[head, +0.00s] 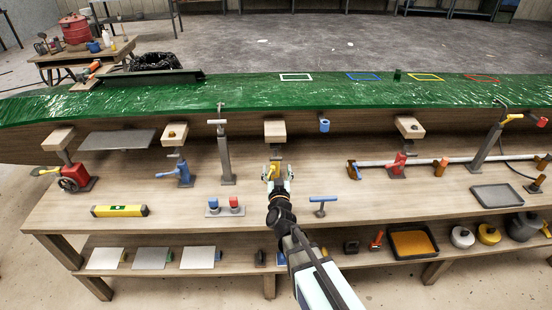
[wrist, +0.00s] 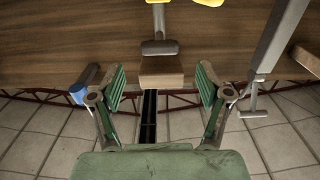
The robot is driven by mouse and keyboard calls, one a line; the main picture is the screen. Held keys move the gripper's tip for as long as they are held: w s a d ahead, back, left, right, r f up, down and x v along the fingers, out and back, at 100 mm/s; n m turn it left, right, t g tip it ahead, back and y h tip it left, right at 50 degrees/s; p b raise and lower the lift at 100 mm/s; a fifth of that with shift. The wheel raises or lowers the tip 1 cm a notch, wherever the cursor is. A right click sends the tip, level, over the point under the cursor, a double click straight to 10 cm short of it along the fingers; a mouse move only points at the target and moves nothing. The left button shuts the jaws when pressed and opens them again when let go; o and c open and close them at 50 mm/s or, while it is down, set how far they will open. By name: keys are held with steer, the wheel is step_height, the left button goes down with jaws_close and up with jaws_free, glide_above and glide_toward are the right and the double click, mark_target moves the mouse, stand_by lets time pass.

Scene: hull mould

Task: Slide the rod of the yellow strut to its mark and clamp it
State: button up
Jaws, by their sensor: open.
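The yellow strut (head: 272,172) stands on the bench below the hull, mostly hidden by my gripper (head: 279,173) in the head view. Its wooden pad (head: 275,131) is at the top, under the hull's edge. In the wrist view, a yellow part (wrist: 208,2) shows at the top edge. My gripper also shows there, open, with one green-padded finger on each side of the block and gaps between. I cannot make out the rod's mark.
A grey post with a T-handle (head: 225,155) stands left of the strut. A blue cup-shaped part (head: 324,126) and blue T-handle (head: 323,201) are to the right. Red and blue capped pieces (head: 226,206) sit on the bench front. The green hull (head: 240,92) spans behind.

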mark_target(276, 160)
steer(key=w, duration=0.4)
steer(key=w+a+p, duration=0.1)
steer(key=w, duration=0.1)
steer(key=shift+w, duration=0.4)
